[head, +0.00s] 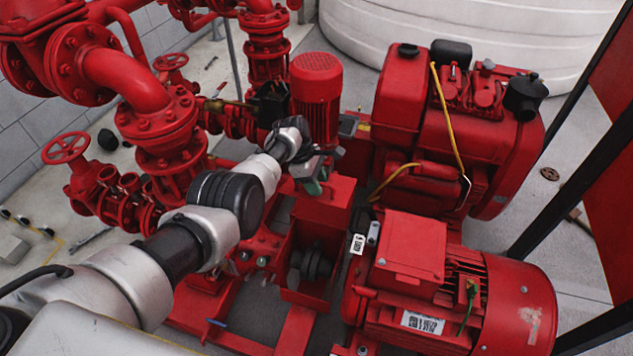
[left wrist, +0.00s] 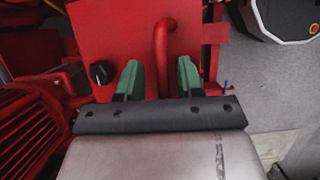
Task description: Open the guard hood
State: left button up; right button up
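The guard hood (head: 328,204) is a red sheet-metal cover between the motor and the pump. Below its top panel, a dark coupling (head: 312,262) shows inside a red housing. In the left wrist view, a red panel (left wrist: 120,35) carries a curved red bar handle (left wrist: 163,50). My left gripper (head: 312,180) is at the hood's top edge. Its green fingertips (left wrist: 158,78) are apart, one on each side of the handle, with visible gaps. Whether they touch the panel cannot be told. My right gripper is not in view.
A red motor (head: 440,290) stands at the lower right and a red engine (head: 455,130) behind it. Red pipes and valves (head: 150,110) fill the left. A vertical red pump motor (head: 316,90) stands just behind my left gripper.

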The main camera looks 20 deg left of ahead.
pick_arm(q)
jog(key=shift+r, duration=0.1)
jog(key=shift+a+r, duration=0.1)
jog(key=shift+r, duration=0.2)
jog(key=p+v, duration=0.4)
jog(key=v, duration=0.4)
jog(key=shift+a+r, duration=0.2)
jog(key=shift+r, duration=0.1)
jog(key=shift+a+r, duration=0.3)
jog(key=shift+r, duration=0.3)
